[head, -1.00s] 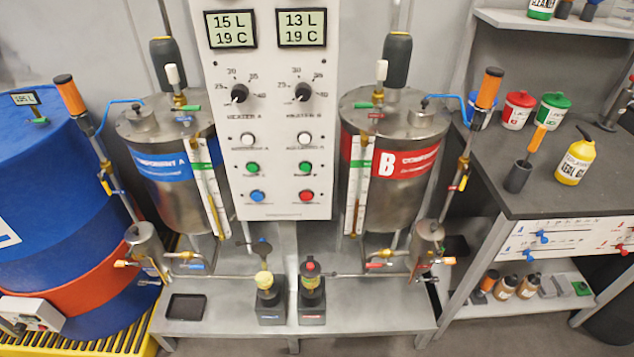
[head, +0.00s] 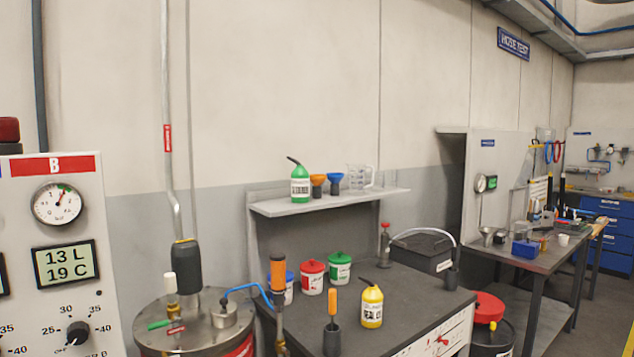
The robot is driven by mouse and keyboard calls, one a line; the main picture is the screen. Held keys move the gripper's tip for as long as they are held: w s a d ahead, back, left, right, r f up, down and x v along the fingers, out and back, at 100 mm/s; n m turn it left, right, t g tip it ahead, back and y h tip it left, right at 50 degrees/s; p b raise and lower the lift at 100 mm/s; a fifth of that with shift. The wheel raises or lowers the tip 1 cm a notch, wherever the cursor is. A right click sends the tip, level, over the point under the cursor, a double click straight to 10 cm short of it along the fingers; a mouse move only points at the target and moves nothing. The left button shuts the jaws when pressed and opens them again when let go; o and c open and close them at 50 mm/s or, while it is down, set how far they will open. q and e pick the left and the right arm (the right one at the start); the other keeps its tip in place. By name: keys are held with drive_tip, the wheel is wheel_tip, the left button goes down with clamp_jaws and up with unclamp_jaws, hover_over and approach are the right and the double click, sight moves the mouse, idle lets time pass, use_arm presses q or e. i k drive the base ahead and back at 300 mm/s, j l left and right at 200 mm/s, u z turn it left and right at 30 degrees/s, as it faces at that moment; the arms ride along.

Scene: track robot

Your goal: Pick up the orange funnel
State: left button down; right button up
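The orange funnel (head: 318,180) stands on the small wall shelf (head: 300,206) above the dark workbench in the head view. It sits between a green and white bottle (head: 300,186) on its left and a blue funnel (head: 335,182) on its right. Its wide orange rim is at the top, and a dark part shows below it. Neither of my grippers is in view.
The dark workbench (head: 420,300) below holds a yellow bottle (head: 372,306), red (head: 312,279) and green (head: 340,268) lidded tubs, and a black box (head: 425,252). A clear jug (head: 360,177) stands on the shelf. A metal tank (head: 190,318) is at lower left.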

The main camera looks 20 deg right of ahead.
sight(316, 180)
drive_tip(key=i+l, duration=0.1)
drive_tip(key=l, duration=0.35)
drive_tip(key=i+l, duration=0.1)
drive_tip(key=l, duration=0.4)
drive_tip(key=i+l, duration=0.1)
drive_tip(key=l, duration=0.35)
drive_tip(key=i+l, duration=0.1)
drive_tip(key=l, duration=0.35)
drive_tip(key=i+l, duration=0.1)
drive_tip(key=l, duration=0.4)
drive_tip(key=i+l, duration=0.1)
drive_tip(key=l, duration=0.35)
drive_tip(key=z, duration=0.05)
